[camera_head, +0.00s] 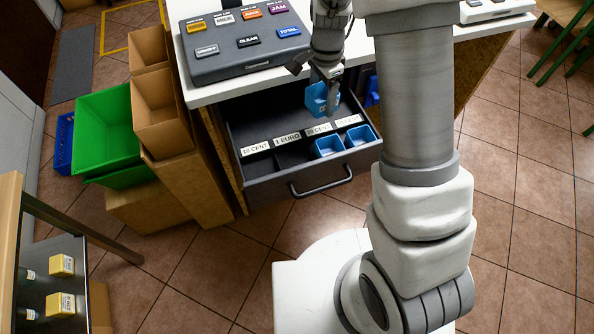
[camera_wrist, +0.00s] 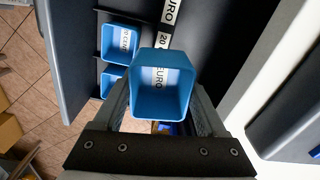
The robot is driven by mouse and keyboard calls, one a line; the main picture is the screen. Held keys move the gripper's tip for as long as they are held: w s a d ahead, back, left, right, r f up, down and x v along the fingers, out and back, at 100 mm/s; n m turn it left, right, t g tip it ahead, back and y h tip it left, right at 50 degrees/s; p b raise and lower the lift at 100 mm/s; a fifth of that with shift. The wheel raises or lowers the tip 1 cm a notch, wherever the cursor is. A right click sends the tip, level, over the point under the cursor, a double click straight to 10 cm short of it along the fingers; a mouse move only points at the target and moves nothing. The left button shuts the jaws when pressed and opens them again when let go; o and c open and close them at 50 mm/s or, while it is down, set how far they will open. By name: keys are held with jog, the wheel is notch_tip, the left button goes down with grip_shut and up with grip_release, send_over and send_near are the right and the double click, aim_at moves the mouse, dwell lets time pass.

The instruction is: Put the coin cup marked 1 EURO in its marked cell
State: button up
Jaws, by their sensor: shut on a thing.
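My gripper (camera_head: 327,76) is shut on a blue open-topped cup (camera_head: 316,104) and holds it above the open drawer (camera_head: 262,192). In the wrist view the held cup (camera_wrist: 160,108) sits between the fingers, and lettering reading "EURO" shows in it; its number is not clear. The drawer has a row of front cells with white labels. The 1 EURO label (camera_head: 287,138) is second from left, and the cell (camera_head: 293,157) in front of it looks dark and empty. The held cup is behind and to the right of that label.
Two blue cups (camera_head: 328,147) (camera_head: 360,136) stand in the right front cells. The 10 CENT cell (camera_head: 257,166) at the left looks empty. A grey key panel (camera_head: 240,45) lies on the white counter. Cardboard boxes (camera_head: 160,110) and a green crate (camera_head: 105,125) stand left of the drawer.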

jog(key=shift+w+a+f+m, duration=0.1)
jog(key=shift+a+f+m, duration=0.3)
jog(key=shift+m, duration=0.3)
jog(key=shift+f+b, duration=0.2)
jog(key=shift+b, duration=0.1)
jog(key=s+a+f, duration=0.2)
jog(key=s, duration=0.1)
jog(key=s+a+f+b, duration=0.1)
jog(key=s+a+f, duration=0.1)
jog(key=s, duration=0.1)
jog(key=s+a+f, duration=0.2)
jog(key=s, duration=0.1)
jog(key=shift+s+f+b, duration=0.35)
jog(key=shift+s, duration=0.05)
jog(key=shift+f+b, duration=0.6)
jog(key=shift+f, duration=1.4)
jog(key=shift+f, duration=0.1)
